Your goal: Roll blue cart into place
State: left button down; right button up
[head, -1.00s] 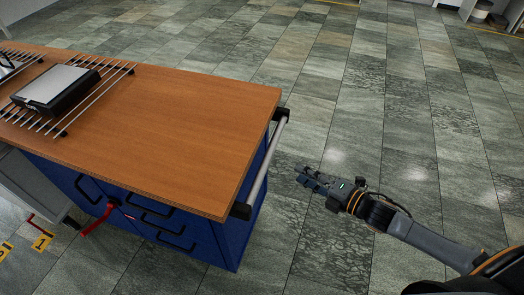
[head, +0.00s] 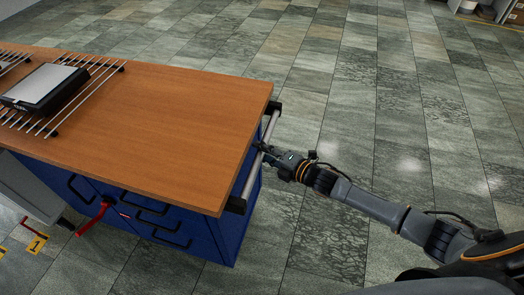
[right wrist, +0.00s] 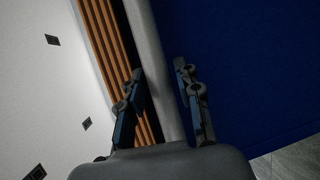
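The blue cart (head: 233,234) stands at the left of the head view, with a wooden top (head: 160,110). A grey bar handle (head: 248,178) on dark brackets runs along its right end. My right gripper (head: 262,149) is at the handle's upper half, reaching in from the right. In the right wrist view, the gripper's two fingers (right wrist: 160,85) stand apart on either side of the handle (right wrist: 148,35). They look open around it, not clearly pressed on it. The cart's blue side (right wrist: 245,70) fills the right of that view. My left gripper is not in view.
A wire rack (head: 98,68) with a dark-framed, grey-topped device (head: 44,84) lies on the cart top. A red lever (head: 92,218) shows at the cart's front, near a grey unit (head: 32,188). Yellow number markers (head: 36,243) lie at lower left. The tiled floor (head: 350,110) right of the cart is clear.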

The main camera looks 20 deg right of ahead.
jog(key=shift+w+a, duration=0.1)
jog(key=shift+w, duration=0.05)
jog(key=shift+c, duration=0.2)
grip_shut()
